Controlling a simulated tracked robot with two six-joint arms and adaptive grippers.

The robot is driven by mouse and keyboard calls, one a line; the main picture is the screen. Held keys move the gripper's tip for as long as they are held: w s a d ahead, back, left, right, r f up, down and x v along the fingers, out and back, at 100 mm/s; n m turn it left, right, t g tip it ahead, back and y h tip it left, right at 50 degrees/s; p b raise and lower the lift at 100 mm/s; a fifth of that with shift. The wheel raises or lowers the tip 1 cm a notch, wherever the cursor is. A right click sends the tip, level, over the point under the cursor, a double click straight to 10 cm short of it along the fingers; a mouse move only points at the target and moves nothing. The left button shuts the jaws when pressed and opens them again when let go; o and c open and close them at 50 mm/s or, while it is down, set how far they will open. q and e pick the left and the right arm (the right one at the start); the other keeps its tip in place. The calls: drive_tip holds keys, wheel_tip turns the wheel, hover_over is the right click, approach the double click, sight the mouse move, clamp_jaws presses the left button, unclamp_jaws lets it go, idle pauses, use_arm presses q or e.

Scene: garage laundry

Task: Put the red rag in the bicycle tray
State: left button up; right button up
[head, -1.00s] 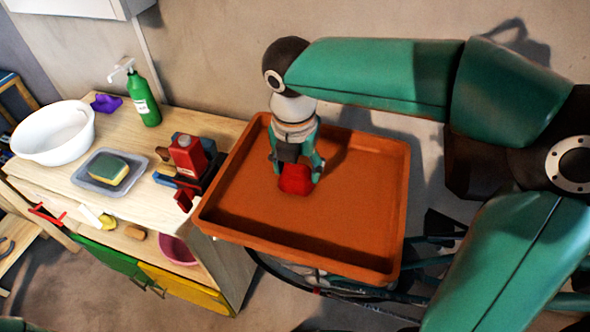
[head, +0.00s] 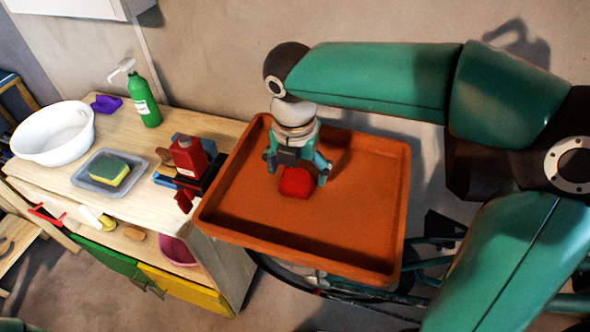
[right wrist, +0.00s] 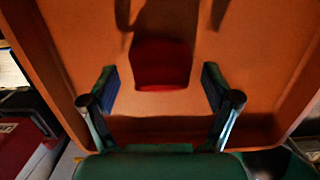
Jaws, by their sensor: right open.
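The red rag (head: 296,184) is a small bunched lump resting on the floor of the orange bicycle tray (head: 330,238). My right gripper (head: 297,178) is over the tray with its fingers spread, one to each side of the rag. In the right wrist view the rag (right wrist: 162,65) lies between and beyond the two open fingertips (right wrist: 161,82), with a gap on both sides. The tray (right wrist: 255,50) fills most of that view. My left gripper does not show.
Left of the tray is a wooden bench (head: 85,180) with a white basin (head: 55,135), a green pump bottle (head: 143,100), a sponge (head: 108,172) on a grey dish and a red bottle (head: 188,157) by a vise-like tool. The rest of the tray floor is bare.

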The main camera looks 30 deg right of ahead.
sight(295, 183)
wheel_tip(295, 183, up, 12)
drive_tip(key=a+p, duration=0.1)
drive_tip(key=shift+s+p, duration=0.35)
drive_tip(key=shift+s, duration=0.1)
